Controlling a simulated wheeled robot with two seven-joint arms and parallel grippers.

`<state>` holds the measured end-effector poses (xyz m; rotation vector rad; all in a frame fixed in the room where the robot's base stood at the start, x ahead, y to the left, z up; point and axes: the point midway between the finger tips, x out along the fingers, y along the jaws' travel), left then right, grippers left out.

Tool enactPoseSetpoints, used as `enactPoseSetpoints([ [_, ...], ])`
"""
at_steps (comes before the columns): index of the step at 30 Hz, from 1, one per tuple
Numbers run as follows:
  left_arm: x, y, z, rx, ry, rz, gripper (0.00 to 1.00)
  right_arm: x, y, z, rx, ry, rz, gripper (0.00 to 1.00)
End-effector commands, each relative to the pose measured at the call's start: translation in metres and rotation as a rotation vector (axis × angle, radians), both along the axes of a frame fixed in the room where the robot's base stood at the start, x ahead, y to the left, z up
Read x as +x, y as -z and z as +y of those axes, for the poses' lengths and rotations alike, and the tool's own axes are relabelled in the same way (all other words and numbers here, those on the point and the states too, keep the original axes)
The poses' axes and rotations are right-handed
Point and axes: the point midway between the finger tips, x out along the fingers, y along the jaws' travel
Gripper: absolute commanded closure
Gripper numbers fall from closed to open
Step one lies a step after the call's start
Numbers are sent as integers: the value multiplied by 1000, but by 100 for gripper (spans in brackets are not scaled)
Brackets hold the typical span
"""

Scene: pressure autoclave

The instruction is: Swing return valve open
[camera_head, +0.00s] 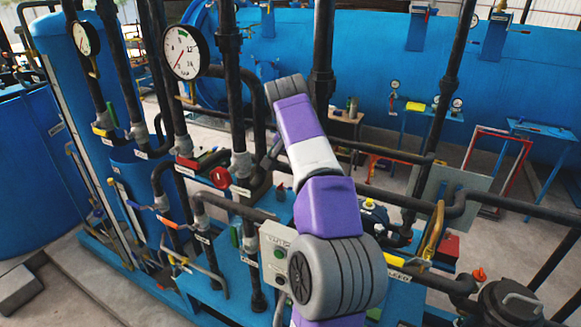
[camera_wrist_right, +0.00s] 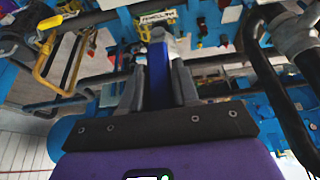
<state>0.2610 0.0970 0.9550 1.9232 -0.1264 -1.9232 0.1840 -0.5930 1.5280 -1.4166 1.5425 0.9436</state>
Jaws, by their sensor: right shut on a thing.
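In the right wrist view, my right gripper (camera_wrist_right: 160,82) is shut on a blue lever handle (camera_wrist_right: 158,72), which lies lengthwise between its two grey fingers. Past the fingertips, the handle's far end meets a pale metal part near a white label (camera_wrist_right: 155,17), whose text I cannot read for certain. I take the blue handle to be the return valve's lever. In the head view, my purple and grey right arm rises through the middle; it hides part of the pipework, and I cannot make out the fingers or the held handle there. My left gripper is not in view.
Dark vertical pipes and a dial gauge (camera_head: 186,52) stand left of my arm. A yellow lever (camera_head: 432,230) is at the right. A large blue vessel (camera_head: 350,50) fills the back.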

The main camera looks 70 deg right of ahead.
Motion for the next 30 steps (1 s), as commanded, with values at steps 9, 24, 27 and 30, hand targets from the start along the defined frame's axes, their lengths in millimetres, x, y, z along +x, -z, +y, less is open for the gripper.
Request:
enactPoseSetpoints([
  [9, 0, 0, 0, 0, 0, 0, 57, -4, 0, -1, 3, 7, 20, 100],
  [24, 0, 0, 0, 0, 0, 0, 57, -3, 0, -1, 3, 6, 18, 49],
  [27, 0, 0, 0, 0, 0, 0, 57, -3, 0, -1, 3, 6, 18, 49],
  [30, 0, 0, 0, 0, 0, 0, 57, -2, -4, 0, 0, 6, 16, 49],
])
